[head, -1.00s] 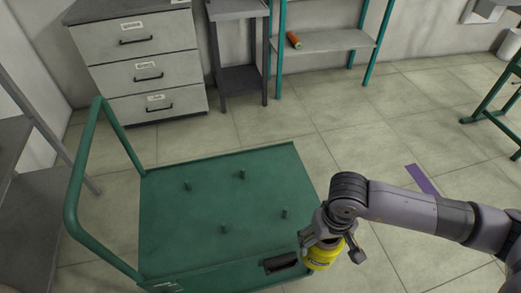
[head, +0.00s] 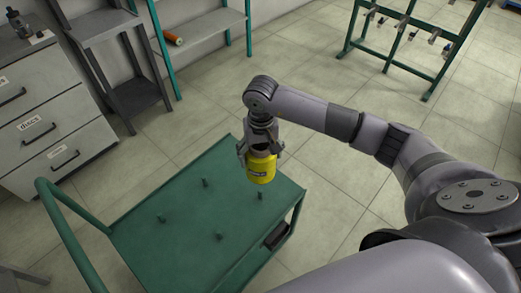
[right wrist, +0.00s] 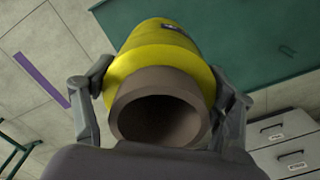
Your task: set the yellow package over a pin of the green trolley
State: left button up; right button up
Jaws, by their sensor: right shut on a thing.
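The yellow package (head: 261,170) is a short yellow cylinder with a dark label. In the right wrist view the yellow package (right wrist: 165,50) shows a brown hollow core facing the camera. My right gripper (head: 260,158) is shut on it, with one finger on each side, and holds it in front of the far right part of the green trolley (head: 165,240) in the head view. The height above the deck is hard to tell. The trolley has several short upright pins, among them one (head: 205,183) left of the package and one (head: 261,196) just below it in the picture. My left gripper is not in view.
The trolley's tubular handle (head: 65,225) rises at the left. A grey drawer cabinet (head: 45,120) stands at the far left, and a shelf with an orange bobbin (head: 173,39) at the back. A green rack (head: 400,45) stands back right. The floor between is clear.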

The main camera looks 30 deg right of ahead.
notch_tip(320, 180, down, 7)
jog(key=b, duration=0.3)
jog(key=shift+r, duration=0.2)
jog(key=shift+a+b, duration=0.15)
jog(key=shift+b, duration=0.2)
jog(key=shift+f, duration=0.1)
jog(key=shift+f+b, duration=2.9)
jog(key=shift+b, duration=0.3)
